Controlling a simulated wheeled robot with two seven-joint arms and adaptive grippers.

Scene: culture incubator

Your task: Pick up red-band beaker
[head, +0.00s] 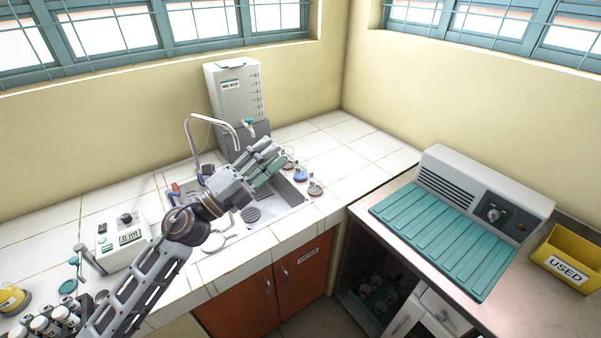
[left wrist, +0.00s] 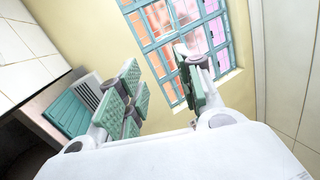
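Several small glass vessels stand on the white tiled counter by the right side of the sink in the head view. The front one (head: 316,188) looks reddish at its base, and a blue one (head: 300,174) stands behind it. Another (head: 289,163) is farther back, partly behind my gripper. They are too small to tell which is the red-band beaker. My left gripper (head: 268,164) is over the sink, just left of them. The left wrist view shows its green-padded fingers (left wrist: 165,92) spread apart with nothing between them. My right gripper is in neither view.
The sink (head: 285,203) has a curved tap (head: 212,120), and a grey water tank (head: 235,92) stands behind it. A lab meter (head: 124,240) and capped vials (head: 50,322) are at left. A teal-topped machine (head: 440,238) and yellow USED bin (head: 572,258) occupy the right bench.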

